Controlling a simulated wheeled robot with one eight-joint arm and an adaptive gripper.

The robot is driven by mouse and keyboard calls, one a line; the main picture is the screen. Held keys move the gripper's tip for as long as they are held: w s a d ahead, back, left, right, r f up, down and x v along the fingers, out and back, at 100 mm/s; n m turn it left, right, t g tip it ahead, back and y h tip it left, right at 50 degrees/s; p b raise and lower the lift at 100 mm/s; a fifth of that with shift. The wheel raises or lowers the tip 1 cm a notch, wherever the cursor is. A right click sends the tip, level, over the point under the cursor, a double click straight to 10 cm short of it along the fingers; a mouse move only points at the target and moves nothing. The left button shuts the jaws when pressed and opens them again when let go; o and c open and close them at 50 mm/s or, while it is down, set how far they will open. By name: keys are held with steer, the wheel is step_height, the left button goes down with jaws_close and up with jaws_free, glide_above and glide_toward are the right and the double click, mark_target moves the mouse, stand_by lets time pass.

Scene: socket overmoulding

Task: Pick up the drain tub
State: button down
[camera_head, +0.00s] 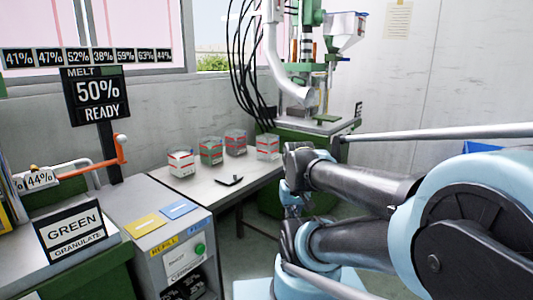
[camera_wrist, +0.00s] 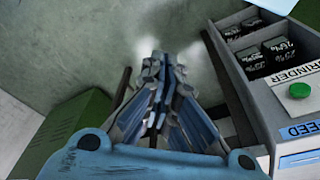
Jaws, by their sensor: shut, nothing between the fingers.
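Several clear tubs with coloured bands stand on the grey bench in the head view: a left one with a red band (camera_head: 181,162), a greenish one (camera_head: 211,151), a dark reddish one (camera_head: 236,143) and a right one with a red band (camera_head: 268,147). I cannot tell which of them, if any, is the drain tub. My gripper (camera_wrist: 160,85) shows in the wrist view, shut and empty, above bare floor. No tub shows in the wrist view, and the gripper is apart from all of them.
A grey cabinet (camera_head: 170,232) with a green button stands in front left; black percentage blocks (camera_wrist: 265,55) sit in a grey unit right of my gripper. A green machine (camera_head: 310,125) stands behind the bench.

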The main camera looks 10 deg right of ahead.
mark_target(268, 150)
steer(key=c, duration=2.3)
jaws_free()
